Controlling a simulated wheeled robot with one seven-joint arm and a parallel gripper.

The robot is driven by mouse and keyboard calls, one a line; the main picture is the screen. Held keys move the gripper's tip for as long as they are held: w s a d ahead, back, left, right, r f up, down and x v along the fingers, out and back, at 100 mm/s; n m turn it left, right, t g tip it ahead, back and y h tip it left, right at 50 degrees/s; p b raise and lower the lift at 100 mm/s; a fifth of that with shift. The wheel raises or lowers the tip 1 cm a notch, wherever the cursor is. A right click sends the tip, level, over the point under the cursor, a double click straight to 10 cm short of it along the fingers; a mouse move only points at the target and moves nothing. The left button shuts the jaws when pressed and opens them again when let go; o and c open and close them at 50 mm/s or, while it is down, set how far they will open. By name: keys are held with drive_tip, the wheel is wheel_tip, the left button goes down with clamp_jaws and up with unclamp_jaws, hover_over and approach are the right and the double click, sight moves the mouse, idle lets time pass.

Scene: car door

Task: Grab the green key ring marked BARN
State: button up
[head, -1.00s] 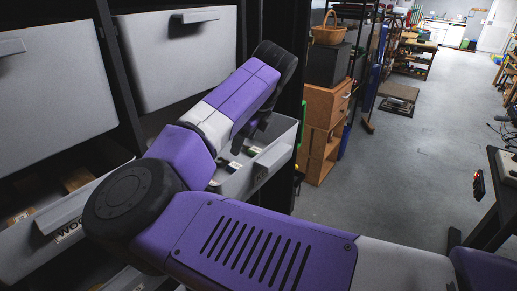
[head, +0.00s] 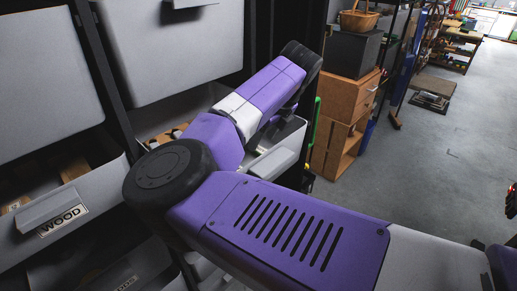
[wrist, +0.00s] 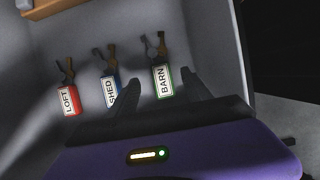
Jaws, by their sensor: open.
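The green key ring marked BARN (wrist: 163,81) lies in a grey open drawer in the wrist view, its keys pointing to the top of the picture. My gripper (wrist: 160,82) is open, and its two dark fingers appear on either side of the lower part of the BARN tag. I cannot tell how far above the tag the fingers are. The blue SHED key ring (wrist: 110,89) lies just left of the left finger, which overlaps its edge. The red LOFT key ring (wrist: 68,99) lies farther left. In the head view my arm hides the key rings and the fingers.
The drawer (wrist: 213,25) has a side wall close to the right of the BARN tag. A wooden piece (wrist: 55,8) lies at its upper left.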

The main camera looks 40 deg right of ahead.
sight(258, 148)
drive_tip(key=p+x, duration=0.1)
drive_tip(key=x, duration=0.3)
drive_tip(key=shift+d, duration=0.1)
drive_tip(key=shift+c, duration=0.5)
clamp_jaws()
